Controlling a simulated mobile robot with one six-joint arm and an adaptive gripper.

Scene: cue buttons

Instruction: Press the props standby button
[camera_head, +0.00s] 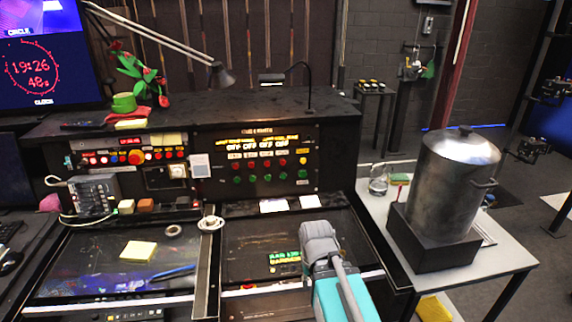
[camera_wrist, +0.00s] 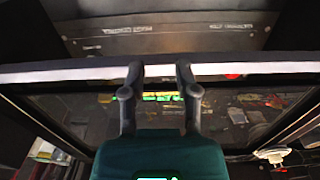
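An upright black cue panel (camera_head: 257,192) stands at the back of the desk in the head view. It carries a row of red buttons (camera_head: 267,163) above a row of green buttons (camera_head: 267,178), with lit signs above. Its labels are too small to read, so I cannot tell which is the props standby button. My arm reaches in over the right desk section in the head view, below the panel and apart from it. In the wrist view my gripper (camera_wrist: 159,70) has two grey fingers with an empty gap between them. No button lies between them.
A second panel on the left has a large red button (camera_head: 136,157). A black gooseneck lamp (camera_head: 308,82) and a desk lamp (camera_head: 221,76) rise above the console. A metal urn (camera_head: 455,185) stands on a side table at right. Yellow notes (camera_head: 139,251) lie on the left desk glass.

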